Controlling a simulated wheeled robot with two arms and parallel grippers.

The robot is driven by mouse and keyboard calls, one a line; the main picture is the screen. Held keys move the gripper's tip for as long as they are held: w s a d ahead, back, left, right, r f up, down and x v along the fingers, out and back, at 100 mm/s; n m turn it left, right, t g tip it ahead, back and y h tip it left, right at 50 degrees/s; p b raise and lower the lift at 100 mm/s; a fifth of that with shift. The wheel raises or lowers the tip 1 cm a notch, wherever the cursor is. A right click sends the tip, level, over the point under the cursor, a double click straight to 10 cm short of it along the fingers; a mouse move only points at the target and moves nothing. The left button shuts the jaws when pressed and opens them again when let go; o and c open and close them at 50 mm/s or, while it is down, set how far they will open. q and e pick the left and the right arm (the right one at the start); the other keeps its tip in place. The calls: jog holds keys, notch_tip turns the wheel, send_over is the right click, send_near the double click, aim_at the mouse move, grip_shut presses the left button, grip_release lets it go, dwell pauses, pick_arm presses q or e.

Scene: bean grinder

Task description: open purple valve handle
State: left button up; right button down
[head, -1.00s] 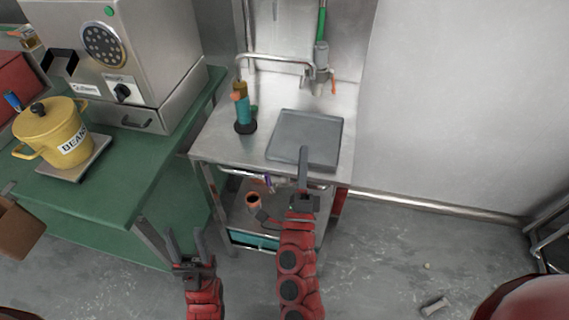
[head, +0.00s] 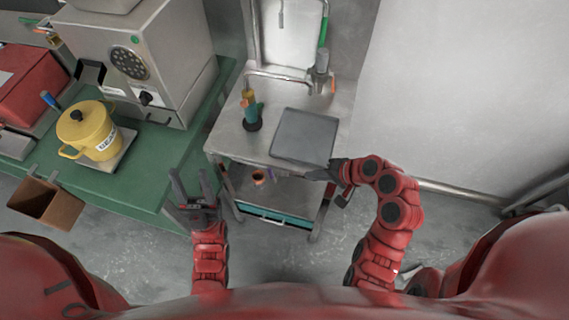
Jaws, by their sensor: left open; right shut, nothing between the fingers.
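The small purple valve handle (head: 273,174) shows under the front edge of the metal sink counter, near an orange-rimmed pipe opening (head: 259,177). It is tiny in the picture, so its turn position cannot be told. My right gripper (head: 310,174) is shut and empty, pointing left at the counter's right front edge, to the right of the handle and apart from it. My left gripper (head: 189,181) is open and empty, pointing up beside the green table, left of the sink unit and apart from the handle.
The sink counter (head: 232,135) carries a grey lid (head: 305,136) and a teal-orange bottle (head: 251,112). A lower shelf (head: 283,193) sits beneath it. The green table (head: 150,165) at left holds a yellow bean pot (head: 88,128) and a steel grinder (head: 160,60). Floor in front is clear.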

aim_at(271, 173)
jog(key=a+r+p+x, duration=0.1)
jog(key=p+x, duration=0.1)
jog(key=x, duration=1.1)
jog(key=shift+w+a+r, duration=0.25)
jog(key=shift+a+r, duration=0.05)
jog(key=shift+w+a, duration=0.1)
